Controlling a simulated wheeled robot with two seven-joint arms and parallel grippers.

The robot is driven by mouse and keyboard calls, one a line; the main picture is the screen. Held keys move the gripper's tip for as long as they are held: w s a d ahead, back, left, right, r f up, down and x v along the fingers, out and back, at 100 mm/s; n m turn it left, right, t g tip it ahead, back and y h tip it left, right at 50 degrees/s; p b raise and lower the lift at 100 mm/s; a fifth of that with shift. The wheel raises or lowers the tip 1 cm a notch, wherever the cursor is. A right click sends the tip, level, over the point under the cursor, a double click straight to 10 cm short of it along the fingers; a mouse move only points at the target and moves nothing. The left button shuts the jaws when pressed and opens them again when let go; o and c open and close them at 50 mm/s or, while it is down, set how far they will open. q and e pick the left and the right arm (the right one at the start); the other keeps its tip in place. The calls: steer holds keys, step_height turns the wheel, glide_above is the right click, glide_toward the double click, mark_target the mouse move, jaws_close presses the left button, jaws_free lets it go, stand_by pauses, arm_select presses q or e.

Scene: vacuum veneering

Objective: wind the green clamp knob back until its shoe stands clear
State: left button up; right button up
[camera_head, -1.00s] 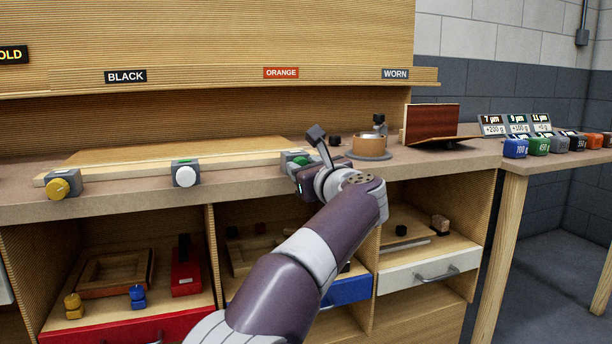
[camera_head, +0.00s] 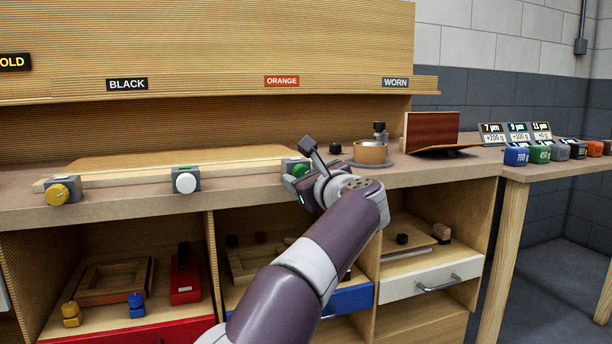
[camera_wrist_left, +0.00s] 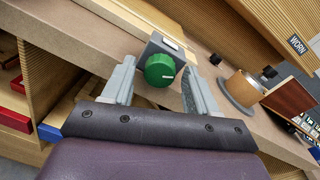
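The green clamp knob (camera_head: 300,170) is on the front of a small grey clamp block at the bench's front edge. My left gripper (camera_wrist_left: 158,78) is open, with one finger on each side of the knob in that view and gaps visible between fingers and knob. In the head view my wrist hides the fingers. The clamp's shoe cannot be made out. My right gripper is not in view.
A yellow-knobbed clamp (camera_head: 58,193) and a white-knobbed clamp (camera_head: 186,180) stand left along the pale board (camera_head: 130,175). A copper-coloured pot (camera_head: 370,152) and a dark red panel (camera_head: 432,128) stand right. Open shelves lie below the bench top (camera_head: 250,190).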

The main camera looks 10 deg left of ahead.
arm_select(q)
steer(key=p+v, duration=0.1)
steer(key=v, duration=1.1)
steer(key=shift+s+d, duration=0.25)
